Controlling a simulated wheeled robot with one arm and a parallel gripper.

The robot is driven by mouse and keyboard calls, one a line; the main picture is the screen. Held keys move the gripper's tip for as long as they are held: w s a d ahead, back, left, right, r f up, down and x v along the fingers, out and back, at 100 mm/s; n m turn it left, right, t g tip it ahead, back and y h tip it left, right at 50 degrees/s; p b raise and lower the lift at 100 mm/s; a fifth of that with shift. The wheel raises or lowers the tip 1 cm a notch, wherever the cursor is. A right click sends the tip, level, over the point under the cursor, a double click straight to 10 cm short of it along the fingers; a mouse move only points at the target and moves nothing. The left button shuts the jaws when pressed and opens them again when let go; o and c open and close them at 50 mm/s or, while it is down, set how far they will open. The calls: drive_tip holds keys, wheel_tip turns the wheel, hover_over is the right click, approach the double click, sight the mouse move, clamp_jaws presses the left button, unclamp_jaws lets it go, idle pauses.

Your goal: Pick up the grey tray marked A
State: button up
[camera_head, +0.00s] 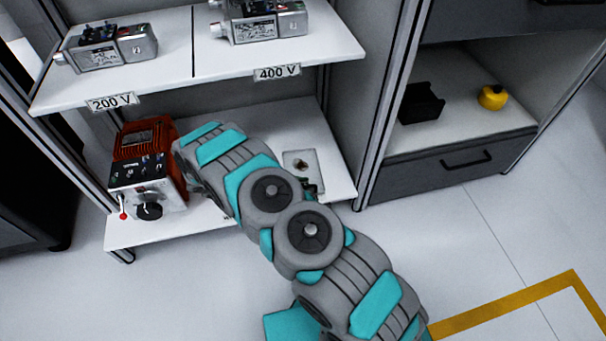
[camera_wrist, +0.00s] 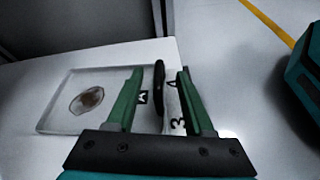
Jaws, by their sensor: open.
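The grey tray (camera_wrist: 62,118), shallow and pale with a small brown round piece in it, lies on the white shelf at left in the wrist view. It also shows in the head view (camera_head: 292,158), partly hidden by my arm. My gripper (camera_wrist: 160,76) is open, its green fingers over the tray's right end. A dark upright piece (camera_wrist: 159,78), perhaps a handle, stands between the fingers; I cannot tell whether they touch it. Letters "A" and a "3" show near the fingers. In the head view my gripper is mostly hidden behind my arm.
A red and grey device with knobs (camera_head: 145,170) stands on the same shelf, left of my arm. The upper shelf (camera_head: 175,85), labelled 200 V and 400 V, holds grey devices above. A cabinet at right holds a black bin (camera_head: 421,103) and a yellow object (camera_head: 492,97).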

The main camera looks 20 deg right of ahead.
drive_tip(key=shift+x, duration=1.15)
clamp_jaws()
idle(0.5)
